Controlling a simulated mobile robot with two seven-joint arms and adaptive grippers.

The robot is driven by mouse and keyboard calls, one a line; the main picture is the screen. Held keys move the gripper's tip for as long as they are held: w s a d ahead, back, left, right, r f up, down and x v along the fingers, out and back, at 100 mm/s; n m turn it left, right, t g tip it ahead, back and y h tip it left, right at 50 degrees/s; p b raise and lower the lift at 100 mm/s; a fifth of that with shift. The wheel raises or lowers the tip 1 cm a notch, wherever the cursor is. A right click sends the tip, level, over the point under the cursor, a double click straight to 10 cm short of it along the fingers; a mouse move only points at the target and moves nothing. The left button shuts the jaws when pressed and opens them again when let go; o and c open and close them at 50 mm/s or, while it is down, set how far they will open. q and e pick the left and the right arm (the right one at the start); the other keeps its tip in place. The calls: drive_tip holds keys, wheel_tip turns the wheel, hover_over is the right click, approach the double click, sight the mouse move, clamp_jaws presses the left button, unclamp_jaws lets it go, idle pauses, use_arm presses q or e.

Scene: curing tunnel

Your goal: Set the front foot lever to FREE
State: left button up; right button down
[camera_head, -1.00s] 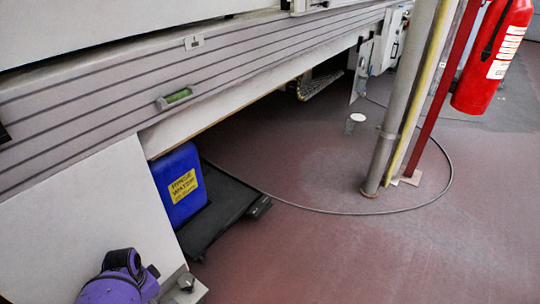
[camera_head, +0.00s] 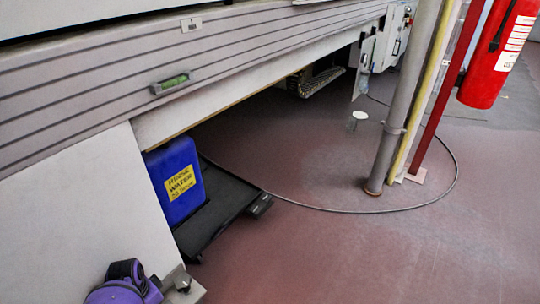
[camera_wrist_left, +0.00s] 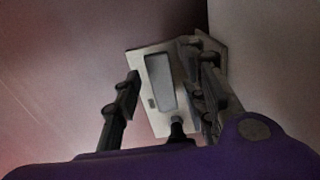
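A black low trolley (camera_head: 228,203) stands on the floor, partly under the machine, with a blue rinse-water container (camera_head: 178,175) on it. Dark fittings show at its right corner (camera_head: 262,204) and near corner (camera_head: 191,257). I cannot make out which part is the front foot lever, or its setting. My left arm's purple wrist shows at the lower left of the head view. In the left wrist view my left gripper (camera_wrist_left: 163,65) is open, its dark fingers apart. A pale plate with a grey panel (camera_wrist_left: 160,82) shows between and beyond them; contact cannot be told. My right gripper is out of view.
A white panel (camera_head: 75,215) stands at the left, below the grooved machine side (camera_head: 120,85). A grey post (camera_head: 400,110), red post and fire extinguisher (camera_head: 500,55) stand at the right. A cable (camera_head: 400,208) curves over the floor. The front floor is clear.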

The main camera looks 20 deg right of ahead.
use_arm(q)
clamp_jaws()
